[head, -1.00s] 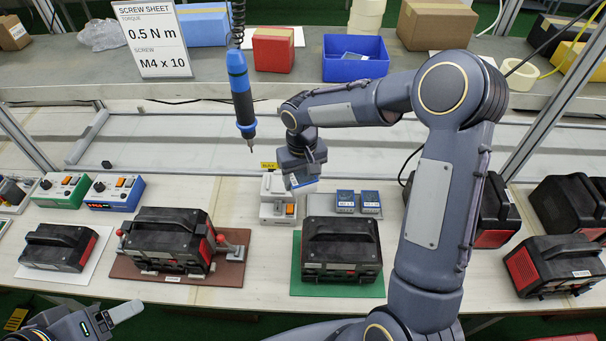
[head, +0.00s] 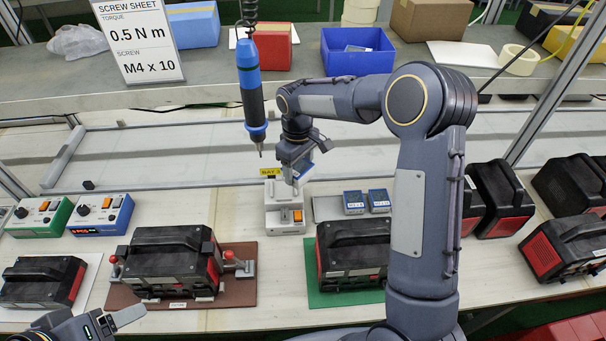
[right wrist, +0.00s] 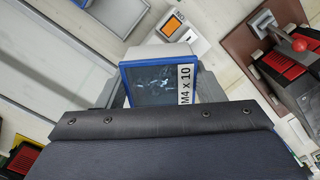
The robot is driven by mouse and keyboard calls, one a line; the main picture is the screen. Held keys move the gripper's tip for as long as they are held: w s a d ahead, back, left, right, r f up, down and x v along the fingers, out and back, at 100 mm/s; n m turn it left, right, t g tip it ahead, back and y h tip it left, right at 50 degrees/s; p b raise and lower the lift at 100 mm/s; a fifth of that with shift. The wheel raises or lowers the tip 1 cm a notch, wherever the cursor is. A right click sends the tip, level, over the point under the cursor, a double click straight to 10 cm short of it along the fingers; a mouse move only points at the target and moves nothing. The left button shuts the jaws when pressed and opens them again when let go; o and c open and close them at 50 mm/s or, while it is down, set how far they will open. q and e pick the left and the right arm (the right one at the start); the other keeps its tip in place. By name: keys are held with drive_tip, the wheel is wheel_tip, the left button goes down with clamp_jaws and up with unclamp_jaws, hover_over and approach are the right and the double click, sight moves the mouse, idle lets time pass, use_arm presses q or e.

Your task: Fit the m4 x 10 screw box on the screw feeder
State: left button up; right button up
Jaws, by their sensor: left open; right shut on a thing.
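My right gripper (head: 300,168) is shut on the M4 x 10 screw box (right wrist: 160,84), a blue-rimmed box with a dark window showing screws and a white label. The screw feeder (head: 284,213), a white-grey unit with an orange switch and a yellow tag, stands just below the gripper. In the right wrist view the feeder (right wrist: 172,25) lies right beyond the box; I cannot tell whether they touch. My left gripper (head: 121,318) is open and empty at the lower left.
Two blue screw boxes (head: 366,201) sit on a grey tray right of the feeder. A blue electric screwdriver (head: 250,85) hangs close left of my right gripper. Black battery packs (head: 170,260) stand in front. A screw sheet (head: 138,38) stands on the shelf.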

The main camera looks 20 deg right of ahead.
drive_tip(key=w+a+f+n+b, duration=0.1)
drive_tip(key=w+f+n+b, duration=0.1)
drive_tip(key=n+b, duration=0.1)
drive_tip(key=w+f+n+b, duration=0.1)
drive_tip(key=f+n+b, duration=0.1)
drive_tip(key=f+b, duration=0.1)
drive_tip(key=w+a+f+n+b, duration=0.1)
drive_tip(key=w+f+n+b, duration=0.1)
drive_tip(key=f+n+b, duration=0.1)
drive_tip(key=shift+w+a+f+n+b, duration=0.1)
drive_tip(key=shift+w+a+n+b, duration=0.25)
drive_tip(key=shift+b, duration=0.5)
drive_tip(key=shift+f, duration=0.45)
drive_tip(key=shift+f+b, duration=0.3)
drive_tip(key=shift+f, duration=0.3)
idle(0.9)
drive_tip(key=o, duration=1.1)
drive_tip(key=shift+o, duration=0.3)
